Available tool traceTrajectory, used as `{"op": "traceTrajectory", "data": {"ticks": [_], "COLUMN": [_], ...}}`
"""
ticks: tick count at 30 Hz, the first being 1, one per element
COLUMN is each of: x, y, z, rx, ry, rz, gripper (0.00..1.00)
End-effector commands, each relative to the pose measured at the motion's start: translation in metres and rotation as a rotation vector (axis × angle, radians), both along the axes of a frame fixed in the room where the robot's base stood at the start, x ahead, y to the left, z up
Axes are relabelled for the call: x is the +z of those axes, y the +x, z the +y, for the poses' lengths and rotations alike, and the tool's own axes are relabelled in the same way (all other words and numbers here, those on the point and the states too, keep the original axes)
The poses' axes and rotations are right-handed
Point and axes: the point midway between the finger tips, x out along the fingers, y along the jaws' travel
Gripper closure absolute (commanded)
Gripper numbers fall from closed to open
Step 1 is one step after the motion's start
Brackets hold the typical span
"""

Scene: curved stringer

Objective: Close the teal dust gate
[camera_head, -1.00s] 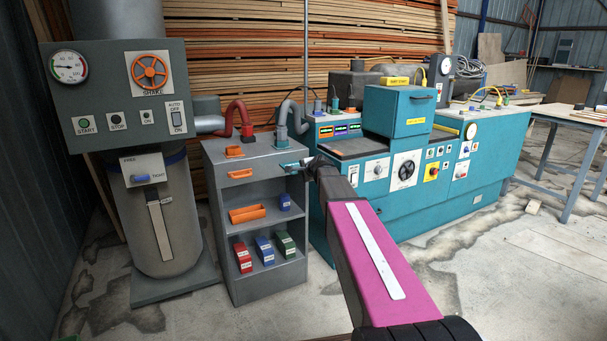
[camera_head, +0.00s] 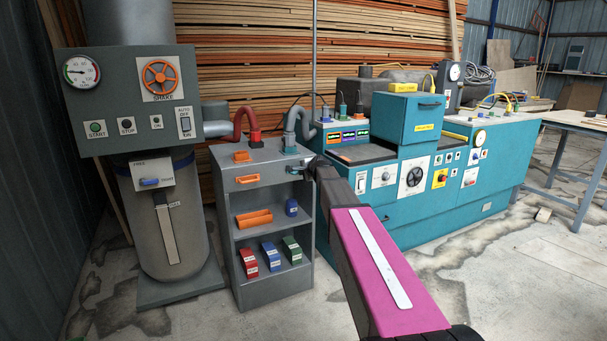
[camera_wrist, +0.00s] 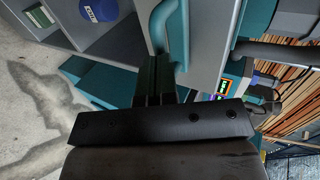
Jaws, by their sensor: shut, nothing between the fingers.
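The grey cabinet (camera_head: 225,160) carries a grey hose with a teal fitting (camera_head: 290,149) on its top. A curved teal handle (camera_wrist: 160,22), seemingly the dust gate's, stands out from a grey panel in the wrist view. In the head view my gripper mostly hides this handle. My gripper (camera_head: 292,168) is shut and empty at the upper right of the cabinet front. Its dark fingers also show in the wrist view (camera_wrist: 155,68), right beside the handle's lower end. I cannot tell whether they touch it.
An orange handle (camera_head: 247,179) is on the cabinet front, left of my gripper. Shelves below hold an orange trough (camera_head: 254,219) and several coloured blocks. A teal machine (camera_head: 450,180) stands close on the right. A grey dust unit (camera_head: 172,225) stands left. The foreground floor is clear.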

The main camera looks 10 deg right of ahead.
Motion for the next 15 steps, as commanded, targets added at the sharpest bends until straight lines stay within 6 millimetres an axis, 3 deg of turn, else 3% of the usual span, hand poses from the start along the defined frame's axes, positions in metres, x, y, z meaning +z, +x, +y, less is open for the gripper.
{"op": "traceTrajectory", "data": {"ticks": [7,15], "x": [0.008,0.036], "y": [-0.036,-0.085], "z": [-0.009,-0.026], "rx": [0.0,-0.001], "ry": [0.0,0.0], "rz": [0.0,-0.001], "gripper": [1.0,1.0]}}
